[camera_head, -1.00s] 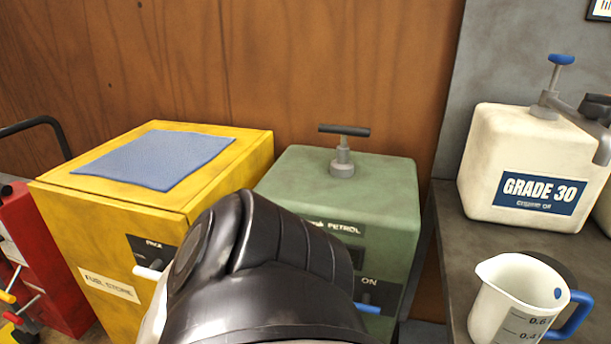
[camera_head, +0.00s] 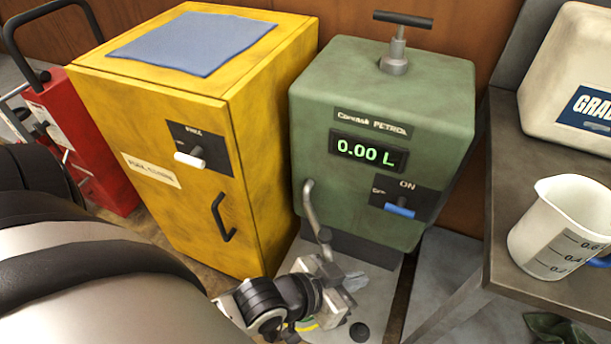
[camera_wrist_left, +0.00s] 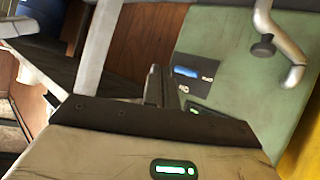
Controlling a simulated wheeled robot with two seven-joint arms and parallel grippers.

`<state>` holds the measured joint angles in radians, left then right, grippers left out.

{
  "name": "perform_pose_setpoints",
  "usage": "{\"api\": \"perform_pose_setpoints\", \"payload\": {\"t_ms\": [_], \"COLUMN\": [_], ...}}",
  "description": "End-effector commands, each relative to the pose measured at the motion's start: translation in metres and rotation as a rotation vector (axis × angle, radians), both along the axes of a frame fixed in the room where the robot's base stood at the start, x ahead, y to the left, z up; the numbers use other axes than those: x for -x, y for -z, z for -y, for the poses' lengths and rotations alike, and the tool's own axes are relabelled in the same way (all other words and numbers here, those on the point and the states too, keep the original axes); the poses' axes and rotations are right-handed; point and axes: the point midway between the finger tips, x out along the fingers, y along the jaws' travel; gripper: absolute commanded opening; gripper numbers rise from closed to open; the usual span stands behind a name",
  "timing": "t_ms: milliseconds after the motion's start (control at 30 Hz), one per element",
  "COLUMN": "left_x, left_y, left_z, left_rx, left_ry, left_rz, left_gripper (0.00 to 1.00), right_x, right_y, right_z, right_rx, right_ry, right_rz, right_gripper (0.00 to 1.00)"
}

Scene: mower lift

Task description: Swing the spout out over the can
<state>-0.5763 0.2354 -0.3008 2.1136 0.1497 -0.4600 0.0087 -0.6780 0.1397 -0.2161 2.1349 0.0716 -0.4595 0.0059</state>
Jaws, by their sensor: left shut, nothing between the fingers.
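The green petrol pump (camera_head: 385,90) stands in the middle with a display reading 0.00 L and a blue switch (camera_head: 399,210) at ON. Its grey bent spout (camera_head: 311,208) hangs down the left side of its front. The spout also shows at the upper right of the left wrist view (camera_wrist_left: 283,42), with a dark knob on it. My left gripper (camera_head: 345,280) is shut and empty, low in front of the pump, close to the spout's lower end. In the wrist view its fingers (camera_wrist_left: 157,86) are apart from the spout. I cannot make out the can. My right gripper is out of view.
A yellow fuel cabinet (camera_head: 265,110) with a blue cloth (camera_head: 195,42) on top stands left of the pump. A red machine (camera_head: 100,150) is farther left. At right, a grey bench (camera_head: 510,180) holds a measuring jug (camera_head: 555,225) and a Grade 30 container (camera_head: 560,70).

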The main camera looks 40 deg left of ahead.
Motion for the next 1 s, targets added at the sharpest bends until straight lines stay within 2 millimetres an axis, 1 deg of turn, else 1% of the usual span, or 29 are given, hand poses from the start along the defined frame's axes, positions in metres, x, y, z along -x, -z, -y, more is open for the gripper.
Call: {"api": "perform_pose_setpoints", "payload": {"t_ms": [33, 133, 200, 267, 367, 467, 500, 567, 600, 700, 800, 833, 900, 1000], "left_x": [-0.012, -0.028, -0.035, -0.040, -0.051, -0.064, -0.069, -0.075, -0.079, -0.086, -0.089, -0.090, -0.092, -0.098], "left_y": [-0.006, -0.015, -0.015, -0.012, -0.004, 0.003, 0.004, 0.005, 0.004, 0.002, 0.000, 0.001, 0.004, 0.013], "left_z": [0.012, 0.033, 0.039, 0.036, 0.013, -0.025, -0.042, -0.067, -0.083, -0.113, -0.130, -0.132, -0.133, -0.127], "left_rx": [0.009, 0.023, 0.010, -0.014, -0.077, -0.149, -0.176, -0.209, -0.227, -0.255, -0.267, -0.269, -0.270, -0.267], "left_ry": [0.072, 0.224, 0.326, 0.396, 0.471, 0.490, 0.485, 0.467, 0.452, 0.414, 0.388, 0.384, 0.378, 0.379], "left_rz": [0.034, 0.067, 0.068, 0.052, 0.007, -0.052, -0.076, -0.111, -0.129, -0.166, -0.187, -0.190, -0.193, -0.195], "left_gripper": [0.00, 0.00, 0.00, 0.00, 0.00, 0.00, 0.00, 0.00, 0.00, 0.00, 0.00, 0.00, 0.00, 0.00], "right_x": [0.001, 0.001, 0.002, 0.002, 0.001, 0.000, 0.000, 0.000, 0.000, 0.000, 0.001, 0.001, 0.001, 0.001], "right_y": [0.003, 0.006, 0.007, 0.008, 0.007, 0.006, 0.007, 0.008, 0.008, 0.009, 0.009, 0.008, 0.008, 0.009], "right_z": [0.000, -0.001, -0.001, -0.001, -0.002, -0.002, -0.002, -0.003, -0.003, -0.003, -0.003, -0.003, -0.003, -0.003], "right_rx": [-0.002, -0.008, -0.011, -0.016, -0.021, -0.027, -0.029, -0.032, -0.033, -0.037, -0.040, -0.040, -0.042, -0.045], "right_ry": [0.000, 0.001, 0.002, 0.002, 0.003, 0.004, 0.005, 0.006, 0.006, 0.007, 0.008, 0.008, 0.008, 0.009], "right_rz": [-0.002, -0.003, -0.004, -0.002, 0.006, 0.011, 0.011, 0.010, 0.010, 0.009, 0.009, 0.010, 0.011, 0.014], "right_gripper": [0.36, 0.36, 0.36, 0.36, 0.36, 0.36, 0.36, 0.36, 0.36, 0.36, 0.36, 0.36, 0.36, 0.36]}}
